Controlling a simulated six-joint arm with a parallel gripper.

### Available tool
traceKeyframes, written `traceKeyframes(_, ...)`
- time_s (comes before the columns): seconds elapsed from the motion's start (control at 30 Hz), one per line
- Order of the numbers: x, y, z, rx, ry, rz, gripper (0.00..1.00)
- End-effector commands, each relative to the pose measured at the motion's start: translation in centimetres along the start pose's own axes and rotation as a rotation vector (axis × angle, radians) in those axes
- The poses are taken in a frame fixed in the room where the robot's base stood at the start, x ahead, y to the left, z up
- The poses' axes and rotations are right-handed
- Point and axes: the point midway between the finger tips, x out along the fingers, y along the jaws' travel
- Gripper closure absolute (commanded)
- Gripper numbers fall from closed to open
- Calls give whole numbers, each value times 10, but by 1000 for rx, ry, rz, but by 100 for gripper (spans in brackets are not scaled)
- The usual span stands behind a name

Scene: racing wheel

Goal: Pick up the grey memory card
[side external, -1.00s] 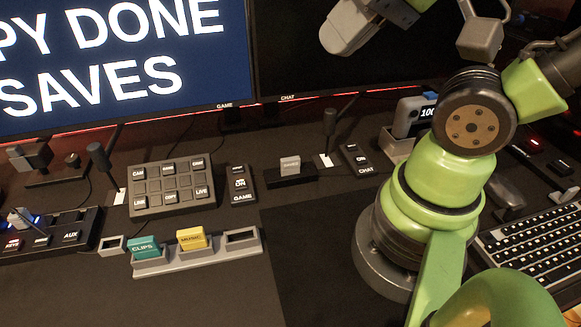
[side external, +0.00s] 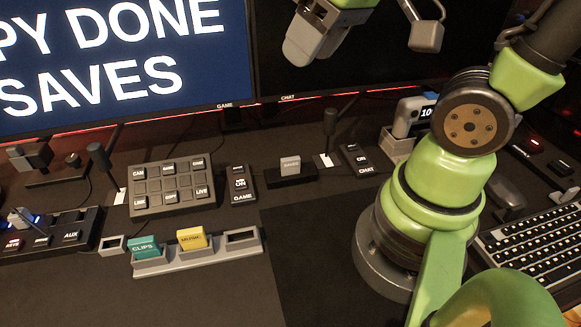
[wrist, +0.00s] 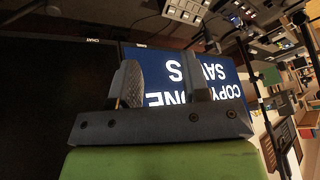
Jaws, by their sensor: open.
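The grey memory card (side external: 290,165) stands upright in a small black reader (side external: 290,179) on the desk, in the middle of the side view. My gripper (side external: 300,50) is high above and a little behind it, in front of the dark right-hand monitor, and touches nothing. In the wrist view my gripper's two fingers (wrist: 162,82) are apart with nothing between them. The grey card cannot be made out in the wrist view.
A grey rack (side external: 205,256) holds a teal CLIPS card (side external: 143,247) and a yellow MUSIC card (side external: 191,238); its right slot is empty. A button pad (side external: 168,187) and GAME switch (side external: 240,184) lie left of the reader. A black microphone-like stalk (side external: 329,135) stands close on its right.

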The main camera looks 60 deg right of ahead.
Motion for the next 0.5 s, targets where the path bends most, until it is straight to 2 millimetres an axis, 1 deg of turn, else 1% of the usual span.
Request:
traceKeyframes(0.03, 15, 7, -6, -66, -55, 21, 57)
traceKeyframes(0.1, 35, 17, -14, -178, -117, 41, 57)
traceKeyframes(0.17, 54, 26, -18, -275, -173, 49, 57)
traceKeyframes(0.23, 76, 38, -20, -387, -239, 48, 57)
traceKeyframes(0.4, 130, 63, -13, -637, -385, 3, 57)
traceKeyframes(0.5, 153, 74, -6, -748, -443, -34, 57)
